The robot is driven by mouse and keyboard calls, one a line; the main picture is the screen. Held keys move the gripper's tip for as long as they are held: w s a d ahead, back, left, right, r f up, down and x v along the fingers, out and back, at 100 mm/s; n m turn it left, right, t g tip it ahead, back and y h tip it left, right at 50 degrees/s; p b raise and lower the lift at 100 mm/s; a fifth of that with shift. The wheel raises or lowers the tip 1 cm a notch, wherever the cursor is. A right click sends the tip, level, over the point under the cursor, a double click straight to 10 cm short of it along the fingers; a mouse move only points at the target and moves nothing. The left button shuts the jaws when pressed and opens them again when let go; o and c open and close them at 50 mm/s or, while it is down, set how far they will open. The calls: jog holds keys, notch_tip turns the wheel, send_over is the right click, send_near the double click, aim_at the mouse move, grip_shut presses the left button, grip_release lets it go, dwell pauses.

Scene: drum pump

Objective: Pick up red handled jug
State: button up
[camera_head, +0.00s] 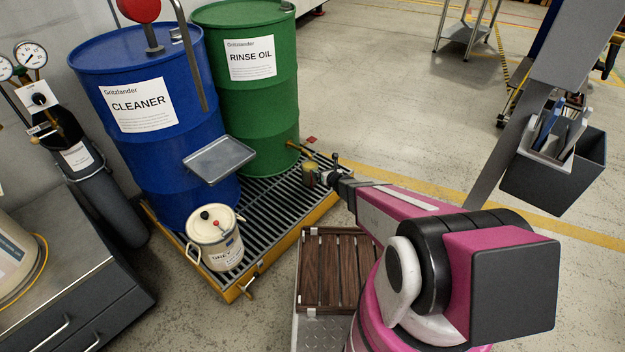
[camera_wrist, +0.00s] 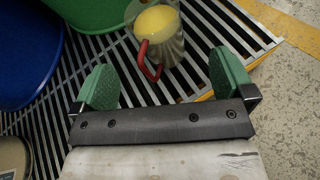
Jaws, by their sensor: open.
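The jug (camera_wrist: 168,42) stands on the slatted grate in the wrist view, metallic or clear-sided with yellow showing at its top. Its red handle (camera_wrist: 146,62) is on the side towards my gripper. My gripper (camera_wrist: 164,80) is open, with a green pad on each side and nothing between them. The jug is just beyond the fingertips, roughly centred between them. In the head view the jug (camera_head: 309,176) is small beside my gripper (camera_head: 324,170) at the right edge of the grate, and partly hidden.
The green drum (camera_head: 262,105) stands close behind the jug, with a tap (camera_head: 294,146) near it. The blue drum (camera_head: 150,140) and a white can (camera_head: 218,240) share the yellow-edged grate (camera_head: 282,210). A wooden slatted platform (camera_head: 335,265) is in front. Open floor lies to the right.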

jog(key=w+a+f+n, duration=0.1)
jog(key=w+a+f, duration=0.3)
jog(key=w, duration=0.4)
jog(key=shift+w+a+f+n+y, duration=0.2)
jog(key=shift+a+f+n+y, duration=0.1)
jog(key=shift+a, duration=0.5)
jog(key=shift+r, duration=0.1)
jog(key=c, duration=1.6)
